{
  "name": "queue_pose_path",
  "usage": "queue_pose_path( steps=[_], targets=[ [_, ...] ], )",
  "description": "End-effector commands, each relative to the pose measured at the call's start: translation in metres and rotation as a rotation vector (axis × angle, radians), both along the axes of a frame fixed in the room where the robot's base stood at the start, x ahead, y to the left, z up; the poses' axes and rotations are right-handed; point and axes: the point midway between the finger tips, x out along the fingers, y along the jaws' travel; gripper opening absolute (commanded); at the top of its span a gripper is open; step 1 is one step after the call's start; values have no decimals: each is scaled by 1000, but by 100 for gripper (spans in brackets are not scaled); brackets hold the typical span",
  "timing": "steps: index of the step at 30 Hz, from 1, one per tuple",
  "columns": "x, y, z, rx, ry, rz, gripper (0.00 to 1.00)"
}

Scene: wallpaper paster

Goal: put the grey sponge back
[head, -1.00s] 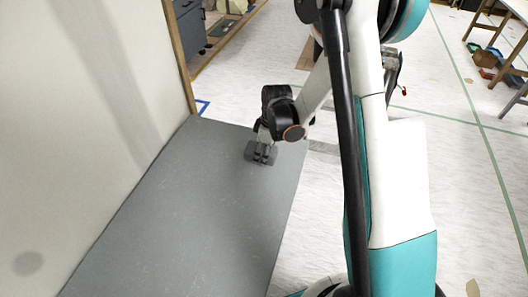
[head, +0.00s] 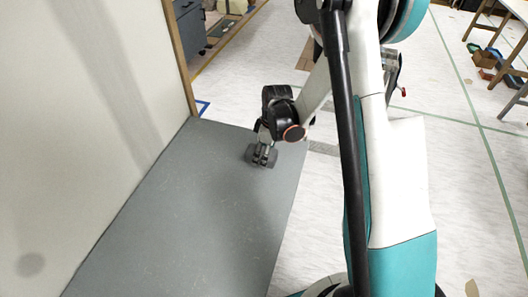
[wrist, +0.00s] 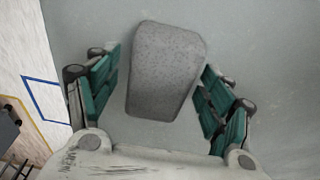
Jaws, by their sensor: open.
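The grey sponge (wrist: 166,70) lies between the spread fingers of my gripper (wrist: 160,88) in the wrist view, with a gap on each side. In the head view the sponge (head: 272,158) is at the far end of the grey board, partly hidden by my gripper (head: 262,157). My gripper points down and is open around the sponge. The sponge appears to rest on the grey board (head: 190,230). I cannot tell exactly how high the fingertips are above the board.
A pale upright wall panel (head: 80,120) with a wooden edge (head: 180,55) borders the board on the left. A grey cabinet (head: 190,28) stands beyond it. The near part of the board is clear. Tables and coloured bins (head: 487,58) are far right.

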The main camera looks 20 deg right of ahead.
Motion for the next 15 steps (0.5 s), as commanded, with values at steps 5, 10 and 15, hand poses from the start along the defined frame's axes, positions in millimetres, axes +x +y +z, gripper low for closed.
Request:
queue_pose_path(
  steps=[5, 10, 15],
  targets=[
    [-4, -7, 47, 0, 0, -2, 74],
    [-8, -12, 82, 0, 0, -1, 74],
    [-10, -15, 110, 0, 0, -1, 74]
  ],
)
